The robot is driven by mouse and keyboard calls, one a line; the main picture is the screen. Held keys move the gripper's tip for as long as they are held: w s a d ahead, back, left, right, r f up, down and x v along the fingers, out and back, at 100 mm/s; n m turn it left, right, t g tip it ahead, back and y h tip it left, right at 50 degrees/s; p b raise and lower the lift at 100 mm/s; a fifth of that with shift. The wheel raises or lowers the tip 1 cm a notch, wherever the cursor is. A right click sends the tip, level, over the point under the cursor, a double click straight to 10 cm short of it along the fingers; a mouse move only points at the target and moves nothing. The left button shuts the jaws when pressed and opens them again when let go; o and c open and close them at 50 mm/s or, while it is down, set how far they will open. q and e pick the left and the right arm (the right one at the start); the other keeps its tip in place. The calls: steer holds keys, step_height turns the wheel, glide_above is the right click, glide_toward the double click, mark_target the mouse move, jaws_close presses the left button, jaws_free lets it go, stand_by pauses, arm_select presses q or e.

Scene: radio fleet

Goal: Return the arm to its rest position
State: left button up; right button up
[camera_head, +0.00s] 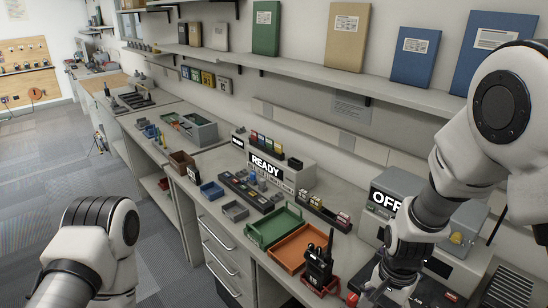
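My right arm (432,205) comes in from the right and reaches down over the counter. Its gripper (372,290) is low at the bottom of the view, just right of a black handheld radio (319,262). The fingers are dark and partly cut off, so I cannot tell whether they are open or shut. My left arm (95,245) shows at the lower left, over the floor side. Its gripper is outside the view. The radio stands upright at a red holder (313,284) near the counter's front edge.
Left of the radio are an orange tray (297,262) and a green tray (262,240). A grey box marked READY (285,172) stands behind them. A grey unit marked OFF (395,185) is behind my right arm. A shelf (330,80) with binders runs above the counter.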

steer(key=s+d+f+n+g+b, duration=0.1)
steer(key=s+d+f+n+g, duration=0.1)
steer(key=s+f, duration=1)
steer(key=s+d+f+n+g+b, duration=0.1)
steer(key=s+f+n+g, duration=0.1)
steer(key=s+f, duration=1)
arm_select(q)
steer(key=shift+w+d+f, duration=0.1)
steer(key=shift+w+f, duration=0.15)
steer(key=shift+f, duration=0.8)
arm_select(e)
steer(key=w+n+t, duration=0.4)
steer(key=n, duration=0.1)
steer(key=shift+w, duration=0.3)
steer(key=shift+r, duration=0.1)
steer(key=shift+s, duration=0.1)
